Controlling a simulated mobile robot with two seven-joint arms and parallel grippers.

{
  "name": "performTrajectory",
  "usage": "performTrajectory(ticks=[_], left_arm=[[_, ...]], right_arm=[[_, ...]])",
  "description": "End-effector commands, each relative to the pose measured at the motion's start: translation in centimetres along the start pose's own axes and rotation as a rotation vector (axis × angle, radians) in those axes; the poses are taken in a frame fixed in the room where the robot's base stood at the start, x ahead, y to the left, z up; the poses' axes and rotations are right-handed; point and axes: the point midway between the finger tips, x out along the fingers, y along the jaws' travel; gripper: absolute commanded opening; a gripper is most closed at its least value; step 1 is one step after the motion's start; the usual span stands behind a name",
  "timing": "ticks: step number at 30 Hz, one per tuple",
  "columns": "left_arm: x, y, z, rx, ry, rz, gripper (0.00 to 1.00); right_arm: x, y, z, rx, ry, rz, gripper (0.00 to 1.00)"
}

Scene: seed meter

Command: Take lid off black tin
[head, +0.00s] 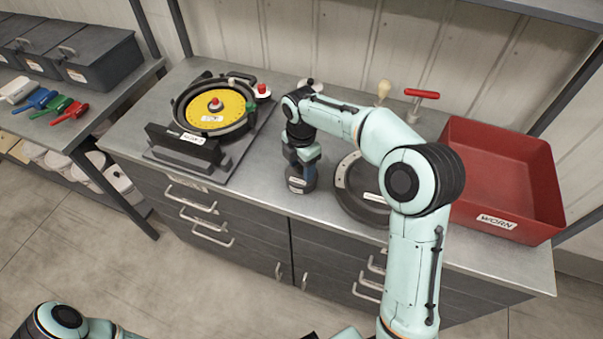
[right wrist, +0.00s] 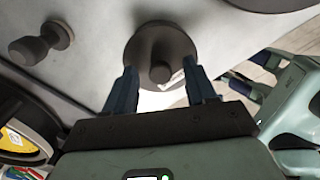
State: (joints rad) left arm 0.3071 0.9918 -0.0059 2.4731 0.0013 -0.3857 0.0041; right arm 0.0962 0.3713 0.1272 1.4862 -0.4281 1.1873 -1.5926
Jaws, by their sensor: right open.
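The black tin (head: 301,182) stands upright on the grey bench, with a white label on its front. In the right wrist view its round dark lid (right wrist: 143,42) has a knob (right wrist: 160,72) in the middle. My right gripper (head: 303,158) points down just above the tin in the head view and covers much of its top. In the right wrist view the gripper (right wrist: 162,80) is open, with one blue finger on each side of the knob. I cannot tell whether the fingers touch the lid. My left arm shows at the bottom left; its gripper is not in view.
A seed meter with a yellow disc (head: 233,106) stands left of the tin. A dark round plate (head: 350,196) lies to the right, partly behind my right arm. A red tray (head: 500,160) labelled WORN and a red T-handle (head: 422,94) are farther right. A dark knobbed piece (right wrist: 40,45) stands nearby.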

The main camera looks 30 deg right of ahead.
Motion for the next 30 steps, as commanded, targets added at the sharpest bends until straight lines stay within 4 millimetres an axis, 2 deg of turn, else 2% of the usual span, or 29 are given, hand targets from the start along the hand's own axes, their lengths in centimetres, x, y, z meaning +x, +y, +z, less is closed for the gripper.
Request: performTrajectory(ticks=[2,6,7,16,20,23,30], left_arm=[[0.0,0.0,0.0,0.000,0.000,0.000,0.43],[0.0,0.0,0.0,0.000,0.000,0.000,0.43],[0.0,0.0,0.0,0.000,0.000,0.000,0.43],[-0.1,0.0,0.0,0.000,0.000,0.000,0.43],[-0.3,0.2,-0.2,0.001,0.002,0.001,0.43],[-0.7,0.4,-0.4,0.002,0.006,0.002,0.43],[-2.6,1.5,-1.6,0.008,0.022,0.008,0.43]], right_arm=[[0.0,0.0,0.0,0.000,0.000,0.000,0.53],[-0.1,0.0,0.0,0.000,0.000,0.000,0.07],[-0.1,0.0,0.0,0.000,0.000,0.000,0.00],[-0.2,0.0,0.0,0.000,0.000,0.001,0.00],[-1.4,0.1,0.0,0.000,-0.001,0.003,0.00],[-3.4,0.1,0.0,0.000,-0.001,0.006,0.00],[-10.4,0.3,0.0,-0.001,-0.002,0.009,0.00]])
